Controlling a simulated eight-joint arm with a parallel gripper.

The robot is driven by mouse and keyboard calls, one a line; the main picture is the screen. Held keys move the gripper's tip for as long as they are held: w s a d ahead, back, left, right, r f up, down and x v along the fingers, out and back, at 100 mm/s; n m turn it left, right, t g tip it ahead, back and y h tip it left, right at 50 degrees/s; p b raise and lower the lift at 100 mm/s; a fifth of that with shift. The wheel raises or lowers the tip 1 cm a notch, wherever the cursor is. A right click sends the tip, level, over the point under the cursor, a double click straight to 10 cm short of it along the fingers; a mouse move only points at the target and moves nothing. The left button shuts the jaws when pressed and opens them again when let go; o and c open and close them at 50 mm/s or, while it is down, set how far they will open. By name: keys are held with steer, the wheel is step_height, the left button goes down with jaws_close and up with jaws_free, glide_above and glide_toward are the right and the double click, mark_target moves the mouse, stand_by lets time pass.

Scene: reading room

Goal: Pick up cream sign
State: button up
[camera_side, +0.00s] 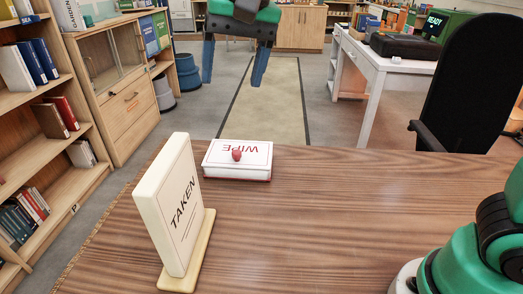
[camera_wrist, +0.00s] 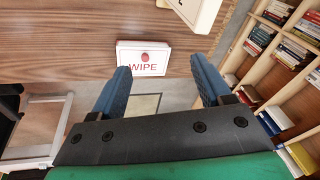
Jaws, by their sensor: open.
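The cream sign (camera_side: 172,208) stands upright on the wooden table at the left in the side view, with "TAKEN" written on its face and a flat base under it. Only part of the sign shows at the top edge of the wrist view (camera_wrist: 204,12). My gripper (camera_side: 233,80) is above the far side of the table, higher than the sign and to its right in the side view. Its two blue fingers are spread with nothing between them. They also show in the wrist view (camera_wrist: 160,78), apart from the sign.
A white box marked "WIPE" (camera_side: 238,160) with a red knob lies on the table (camera_side: 340,220) just right of the sign. The table's right half is mostly clear. A bookshelf (camera_side: 45,130) stands at left; a black chair (camera_side: 470,90) and white desk (camera_side: 385,66) stand beyond.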

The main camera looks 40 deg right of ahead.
mark_target(164, 158)
steer(key=a+f+m+g, duration=0.1)
steer(key=a, duration=0.2)
steer(key=w+a+f+m+g, duration=0.1)
steer(key=a, duration=0.3)
steer(key=a+f+m+h, duration=0.1)
steer(key=a+f, duration=0.1)
steer(key=a, duration=0.2)
steer(key=shift+w+f+m+g, duration=0.1)
steer(key=shift+w+m+g, duration=0.25)
steer(key=shift+m+g, duration=0.05)
step_height(164, 158, down, 4)
steer(key=shift+d, duration=0.1)
steer(key=shift+f, duration=3.15)
jaws_close()
